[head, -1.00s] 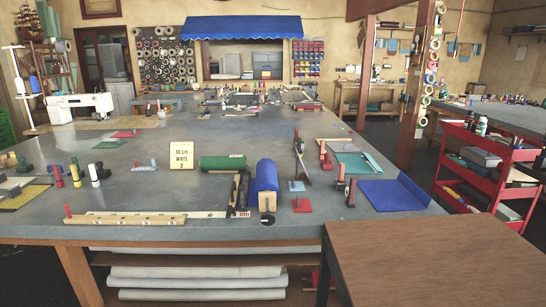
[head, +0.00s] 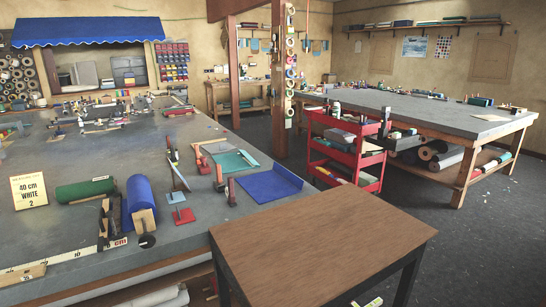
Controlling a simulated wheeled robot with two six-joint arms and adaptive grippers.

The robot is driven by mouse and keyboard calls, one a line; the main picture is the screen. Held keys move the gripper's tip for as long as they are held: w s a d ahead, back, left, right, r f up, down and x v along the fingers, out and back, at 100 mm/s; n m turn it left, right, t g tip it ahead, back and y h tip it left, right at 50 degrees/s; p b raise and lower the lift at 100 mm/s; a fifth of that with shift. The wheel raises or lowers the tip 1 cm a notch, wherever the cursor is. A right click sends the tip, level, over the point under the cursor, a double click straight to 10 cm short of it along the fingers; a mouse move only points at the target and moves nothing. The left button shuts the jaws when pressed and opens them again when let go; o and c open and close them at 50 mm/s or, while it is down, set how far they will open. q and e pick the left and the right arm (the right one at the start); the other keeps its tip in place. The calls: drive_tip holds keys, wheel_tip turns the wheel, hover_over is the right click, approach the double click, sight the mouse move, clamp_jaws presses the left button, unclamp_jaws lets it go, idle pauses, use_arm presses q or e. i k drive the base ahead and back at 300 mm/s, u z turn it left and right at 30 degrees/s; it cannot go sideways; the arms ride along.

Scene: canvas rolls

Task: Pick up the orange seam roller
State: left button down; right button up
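Small upright tools with orange-red parts stand near the right edge of the grey worktable (head: 120,180). One orange-red tool (head: 219,174) is beside a teal tray, and a darker one with a reddish top (head: 231,189) stands left of a blue tray. They are too small for me to tell which, if any, is the orange seam roller. Neither of my grippers is in view.
A blue tray (head: 270,184) and teal tray (head: 234,162) lie near the table's right edge. A blue roll (head: 140,197) and green roll (head: 85,191) lie left. A bare brown table (head: 325,245) stands in front. A red cart (head: 345,150) stands behind it.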

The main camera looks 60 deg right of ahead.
sight(220, 183)
drive_tip(key=i, duration=0.7)
drive_tip(key=z, duration=1.65)
drive_tip(key=i, duration=0.45)
drive_tip(key=z, duration=0.2)
